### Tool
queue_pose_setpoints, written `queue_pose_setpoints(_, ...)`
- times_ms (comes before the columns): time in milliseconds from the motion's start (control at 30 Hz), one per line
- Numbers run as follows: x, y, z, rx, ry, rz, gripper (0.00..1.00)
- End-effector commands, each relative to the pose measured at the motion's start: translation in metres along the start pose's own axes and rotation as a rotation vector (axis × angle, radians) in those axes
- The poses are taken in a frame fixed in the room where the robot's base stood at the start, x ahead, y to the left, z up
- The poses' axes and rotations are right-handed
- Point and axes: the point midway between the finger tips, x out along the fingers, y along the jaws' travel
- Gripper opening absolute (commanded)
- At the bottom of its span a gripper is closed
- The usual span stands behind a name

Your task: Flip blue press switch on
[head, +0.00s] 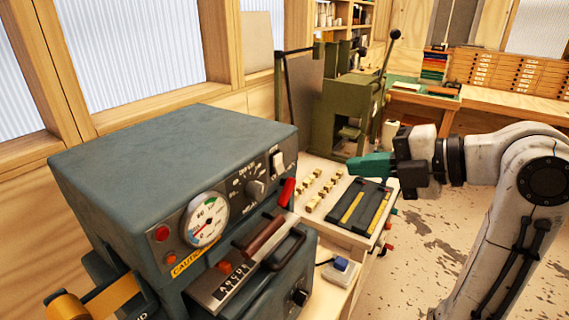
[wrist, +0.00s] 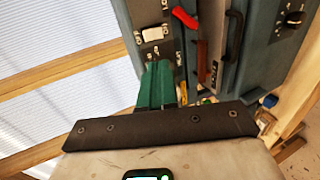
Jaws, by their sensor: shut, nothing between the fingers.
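My gripper (head: 360,168) has green fingers, shut and empty. In the head view it is above and behind the switch, apart from it, over the far end of a tray. In the wrist view the shut fingers (wrist: 157,68) point toward the machine's panel side.
The grey-blue machine (head: 170,160) has a gauge (head: 206,219), a red lever (head: 287,192) and a dark handle. A tray of dark and brass bars (head: 372,190) and small brass pieces (head: 318,190) lie beyond the switch. A green press (head: 345,115) stands behind.

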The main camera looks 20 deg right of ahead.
Motion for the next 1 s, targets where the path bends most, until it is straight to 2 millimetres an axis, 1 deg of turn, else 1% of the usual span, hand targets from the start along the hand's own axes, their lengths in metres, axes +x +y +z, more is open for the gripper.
queue_pose_setpoints(367,-0.002,-0.003,0.0,0.001,0.0,-0.003,0.0)
queue_pose_setpoints(467,0.001,-0.003,0.0,0.001,0.001,-0.004,0.0)
queue_pose_setpoints(533,0.006,-0.002,0.0,0.002,0.003,-0.005,0.0)
queue_pose_setpoints(667,0.024,-0.002,-0.001,0.002,0.006,-0.006,0.0)
queue_pose_setpoints(1000,0.09,-0.001,-0.001,0.003,0.005,-0.006,0.0)
